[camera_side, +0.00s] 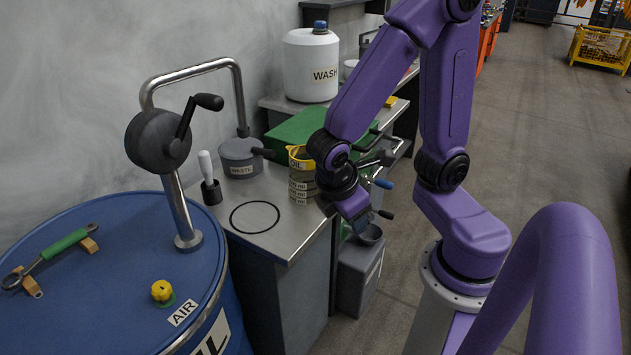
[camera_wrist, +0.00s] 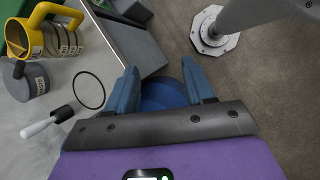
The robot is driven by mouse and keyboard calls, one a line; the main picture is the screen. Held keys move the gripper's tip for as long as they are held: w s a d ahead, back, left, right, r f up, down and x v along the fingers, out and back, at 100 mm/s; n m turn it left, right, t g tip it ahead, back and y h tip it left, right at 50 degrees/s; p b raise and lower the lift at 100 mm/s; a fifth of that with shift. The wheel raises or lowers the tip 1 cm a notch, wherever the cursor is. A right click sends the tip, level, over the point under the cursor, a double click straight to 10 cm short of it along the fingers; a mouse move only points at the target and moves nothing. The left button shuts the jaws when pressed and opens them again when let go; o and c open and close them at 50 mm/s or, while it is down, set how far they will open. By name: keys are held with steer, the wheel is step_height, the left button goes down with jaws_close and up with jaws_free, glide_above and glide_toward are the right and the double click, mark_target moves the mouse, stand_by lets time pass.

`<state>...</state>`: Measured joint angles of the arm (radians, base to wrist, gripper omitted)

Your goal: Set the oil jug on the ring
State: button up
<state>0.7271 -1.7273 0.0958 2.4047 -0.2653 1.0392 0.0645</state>
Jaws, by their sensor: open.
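The oil jug (camera_side: 302,185) has a yellow rim, an OIL label and a pale banded body. It stands upright on the metal bench, behind and to the right of the ring. The wrist view shows the jug (camera_wrist: 62,40) with its yellow handle at the upper left. The ring (camera_side: 255,217) is a thin black circle on the bench top with nothing on it; it also shows in the wrist view (camera_wrist: 89,90). My gripper (camera_wrist: 163,84) is open and empty, off the bench's right edge and apart from the jug. In the side view, my wrist partly hides the jug's right side.
A grey WASTE pot (camera_side: 240,158) and a white-handled tool (camera_side: 208,178) stand left of the jug. A blue drum (camera_side: 110,290) with a crank pump is at the left. A green box (camera_side: 300,130) and WASH container (camera_side: 312,65) are behind. Bench around the ring is clear.

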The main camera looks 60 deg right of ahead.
steer(key=w+d+f+n+t+h, duration=0.3)
steer(key=w+d+f+n+h, duration=0.6)
steer(key=w+f+h, duration=0.4)
steer(key=shift+m, duration=0.8)
steer(key=w+d, duration=0.1)
steer(key=d, duration=0.5)
steer(key=w+d, duration=0.1)
steer(key=d, duration=0.4)
steer(key=w+d, duration=0.1)
steer(key=d, duration=0.5)
steer(key=shift+d+f, duration=0.25)
steer(key=shift+d, duration=0.1)
steer(key=shift+c, duration=0.3)
jaws_close()
